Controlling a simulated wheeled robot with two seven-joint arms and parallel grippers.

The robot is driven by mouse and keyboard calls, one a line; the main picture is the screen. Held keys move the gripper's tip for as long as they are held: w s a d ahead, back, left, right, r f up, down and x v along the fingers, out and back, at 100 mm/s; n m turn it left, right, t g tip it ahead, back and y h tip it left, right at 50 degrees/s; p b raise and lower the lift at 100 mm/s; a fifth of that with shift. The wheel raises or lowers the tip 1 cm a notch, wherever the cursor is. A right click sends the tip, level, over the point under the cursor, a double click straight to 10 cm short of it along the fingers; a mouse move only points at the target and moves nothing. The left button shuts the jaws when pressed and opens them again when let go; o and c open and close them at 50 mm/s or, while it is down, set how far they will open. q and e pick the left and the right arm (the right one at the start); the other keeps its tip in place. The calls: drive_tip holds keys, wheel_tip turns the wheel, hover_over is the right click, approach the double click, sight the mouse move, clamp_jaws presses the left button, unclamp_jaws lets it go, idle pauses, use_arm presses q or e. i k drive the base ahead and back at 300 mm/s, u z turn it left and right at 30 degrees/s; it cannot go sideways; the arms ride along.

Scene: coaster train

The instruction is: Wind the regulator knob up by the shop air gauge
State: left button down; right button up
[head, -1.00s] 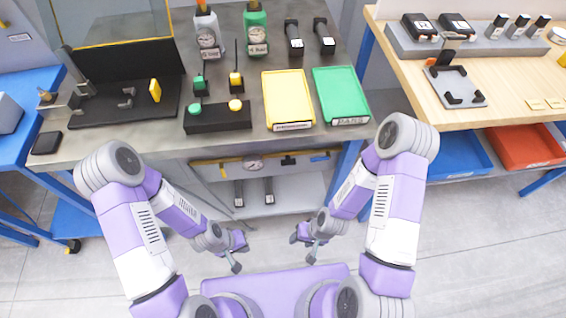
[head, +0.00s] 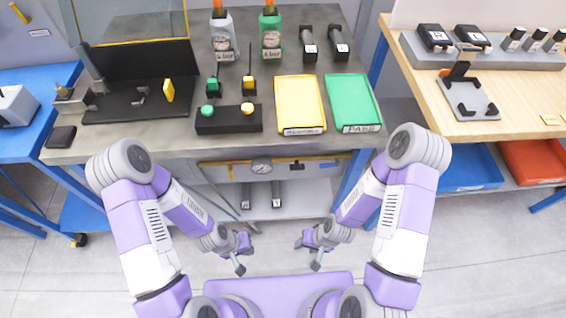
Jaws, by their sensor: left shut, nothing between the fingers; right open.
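A round white-faced gauge (head: 261,167) sits on a panel under the front edge of the grey bench. A small dark fitting (head: 297,165) to its right may be the regulator knob; it is too small to be sure. My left gripper (head: 240,267) is shut and empty, low in front of the bench and below the gauge. My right gripper (head: 316,265) is open and empty, also low and to the right. Both are apart from the panel.
The panel also carries a yellow part (head: 214,174) and a blue part (head: 328,165). A lower shelf (head: 310,200) holds two dark tools. Above, the bench (head: 150,135) holds yellow (head: 300,105) and green (head: 352,100) trays. Floor between grippers and shelf is clear.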

sight(296, 166)
drive_tip(key=z, duration=0.55)
drive_tip(key=k, duration=1.3)
drive_tip(key=u, duration=0.1)
drive_tip(key=i, duration=0.6)
drive_tip(key=u, duration=0.9)
drive_tip(key=i, duration=0.4)
